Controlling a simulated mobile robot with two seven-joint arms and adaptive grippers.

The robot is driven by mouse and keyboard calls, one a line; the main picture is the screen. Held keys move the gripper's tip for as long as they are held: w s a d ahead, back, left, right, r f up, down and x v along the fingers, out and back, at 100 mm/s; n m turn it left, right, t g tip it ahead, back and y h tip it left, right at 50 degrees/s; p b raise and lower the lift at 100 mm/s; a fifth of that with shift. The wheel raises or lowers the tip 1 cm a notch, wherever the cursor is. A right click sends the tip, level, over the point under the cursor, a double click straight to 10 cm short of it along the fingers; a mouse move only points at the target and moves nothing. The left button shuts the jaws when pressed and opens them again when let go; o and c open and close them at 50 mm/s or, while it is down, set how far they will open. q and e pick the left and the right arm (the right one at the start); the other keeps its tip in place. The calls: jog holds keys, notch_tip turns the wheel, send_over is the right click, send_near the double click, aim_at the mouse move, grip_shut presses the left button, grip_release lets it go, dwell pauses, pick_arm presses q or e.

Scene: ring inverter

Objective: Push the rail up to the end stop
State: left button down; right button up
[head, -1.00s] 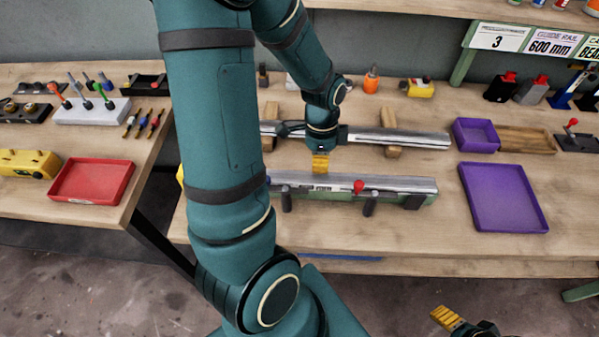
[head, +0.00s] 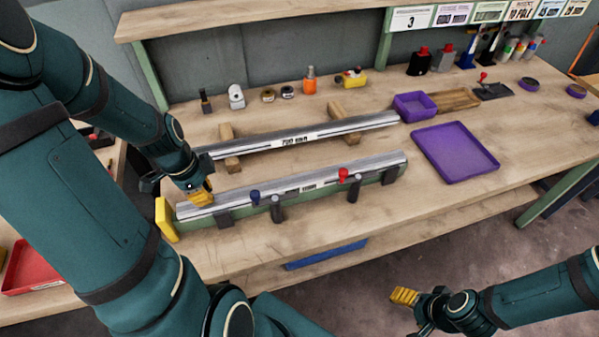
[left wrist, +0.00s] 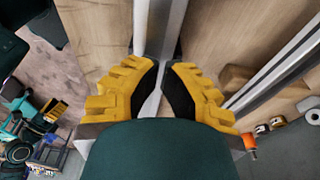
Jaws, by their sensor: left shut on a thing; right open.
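The rail (head: 325,180) is a silver bar with a small label, lying along a green fixture (head: 388,178). The yellow end stop (head: 165,220) stands at the fixture's left end. The rail's left end lies close to it; I cannot tell whether they touch. My left gripper (head: 202,199) is at the rail near its left end. In the left wrist view its yellow fingers (left wrist: 160,88) are on both sides of the rail (left wrist: 160,30), shut on it. My right gripper (head: 404,297) is open and empty, away from the bench at the lower right.
A second rail (head: 350,125) lies behind on wooden blocks (head: 229,148). A purple tray (head: 455,178) and small purple bin (head: 414,106) stand right. Bare bench lies between fixture and tray.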

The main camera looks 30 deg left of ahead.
aim_at(306, 176)
pick_arm(q)
jog(key=w+d, duration=0.5)
jog(key=w, duration=0.1)
jog(key=w+d, duration=0.6)
jog(key=w+d+p, duration=0.1)
jog(key=w+d, duration=0.4)
jog(key=w, duration=0.2)
jog(key=shift+d, duration=0.15)
jog(key=shift+s+f+b, duration=0.1)
jog(key=shift+f+b, duration=0.2)
jog(key=shift+f, duration=0.5)
jog(key=shift+s, duration=0.1)
